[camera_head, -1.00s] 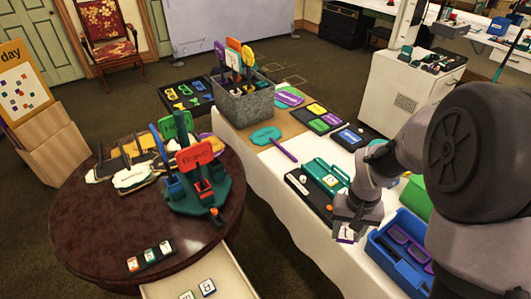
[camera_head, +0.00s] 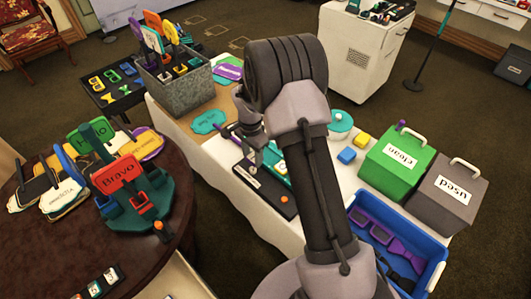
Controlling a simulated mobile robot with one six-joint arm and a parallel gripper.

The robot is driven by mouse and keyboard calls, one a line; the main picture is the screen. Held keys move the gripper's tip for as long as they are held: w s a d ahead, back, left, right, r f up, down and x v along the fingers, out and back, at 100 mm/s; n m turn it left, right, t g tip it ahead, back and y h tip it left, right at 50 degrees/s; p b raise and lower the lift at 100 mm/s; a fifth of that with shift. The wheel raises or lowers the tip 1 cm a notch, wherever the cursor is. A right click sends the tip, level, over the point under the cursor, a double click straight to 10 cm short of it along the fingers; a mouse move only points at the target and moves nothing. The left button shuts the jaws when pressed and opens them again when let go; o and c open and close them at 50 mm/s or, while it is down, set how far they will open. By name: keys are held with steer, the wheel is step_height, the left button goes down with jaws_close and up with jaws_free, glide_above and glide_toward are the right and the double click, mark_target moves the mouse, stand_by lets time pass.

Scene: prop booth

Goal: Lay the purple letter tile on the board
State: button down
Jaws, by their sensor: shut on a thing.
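The black board (camera_head: 281,206) lies on the white-covered table, with a small white label at its left end and an orange knob near its front right. My gripper (camera_head: 256,163) is above the left part of the board, pointing down, and is shut on the purple letter tile. The tile itself cannot be made out now, hidden or too small at the fingertips. Whether it touches the board I cannot tell. My arm and gripper hide part of the board and of the teal case behind it.
A blue bin (camera_head: 430,275) with purple goggles, a green box (camera_head: 397,180) and a grey box (camera_head: 437,200) stand to the right. A metal planter (camera_head: 180,97) stands at the table's far left. The round table (camera_head: 40,255) holds a sign stand and several letter tiles.

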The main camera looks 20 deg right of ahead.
steer(key=b, duration=0.1)
glide_above(267, 157)
steer(key=shift+a+f, duration=0.2)
steer(key=shift+f, duration=0.15)
steer(key=f+b, duration=0.1)
steer(key=f, duration=0.2)
steer(key=shift+d+f+b, duration=0.2)
steer(key=shift+f+b, duration=0.2)
steer(key=shift+r, duration=0.15)
steer(key=c, duration=0.8)
jaws_free()
